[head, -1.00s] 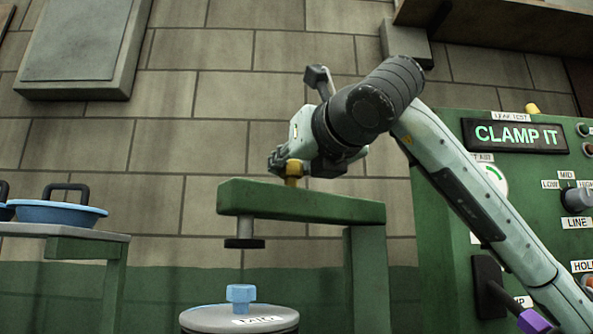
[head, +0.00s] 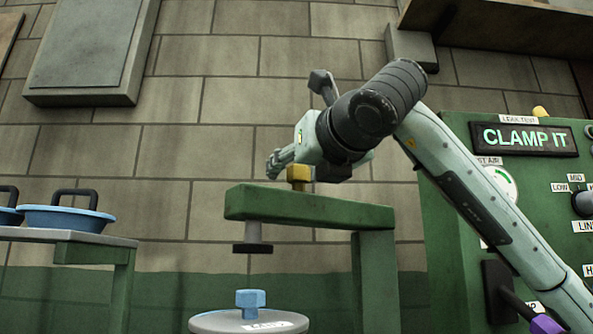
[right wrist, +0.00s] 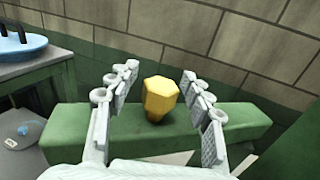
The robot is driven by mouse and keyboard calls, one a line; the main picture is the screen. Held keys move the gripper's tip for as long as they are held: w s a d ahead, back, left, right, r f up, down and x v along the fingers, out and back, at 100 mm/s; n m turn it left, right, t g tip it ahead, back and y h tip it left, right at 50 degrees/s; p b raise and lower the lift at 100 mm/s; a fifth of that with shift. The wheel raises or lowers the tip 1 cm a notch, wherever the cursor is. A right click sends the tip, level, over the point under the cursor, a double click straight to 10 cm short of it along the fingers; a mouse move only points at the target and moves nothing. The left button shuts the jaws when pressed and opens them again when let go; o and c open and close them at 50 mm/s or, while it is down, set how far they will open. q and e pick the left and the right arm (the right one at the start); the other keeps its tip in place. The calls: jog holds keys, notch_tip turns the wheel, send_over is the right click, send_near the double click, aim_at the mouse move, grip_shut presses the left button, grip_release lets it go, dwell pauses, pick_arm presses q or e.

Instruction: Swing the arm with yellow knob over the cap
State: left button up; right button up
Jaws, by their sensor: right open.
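The green swing arm (head: 300,206) spans level from its green post (head: 375,275), with a yellow knob (head: 299,173) on top. A dark pad (head: 253,248) hangs under its left end. Below that pad, apart from it, is the blue cap (head: 250,298) on a grey round lid (head: 235,322). My right gripper (head: 274,163) is at the knob. In the right wrist view the gripper (right wrist: 158,88) is open, its fingers on either side of the yellow knob (right wrist: 159,97) with gaps on both sides. The cap (right wrist: 24,130) shows there at lower left. My left gripper is not in view.
A green panel (head: 455,230) with a lit "CLAMP IT" sign (head: 525,138) and a dark lever (head: 497,290) stands at right. Blue lidded pans (head: 68,218) sit on a side table (head: 125,240) at left. A stone wall is behind.

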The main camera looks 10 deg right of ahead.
jog(key=v, duration=1.2)
dwell(0.3)
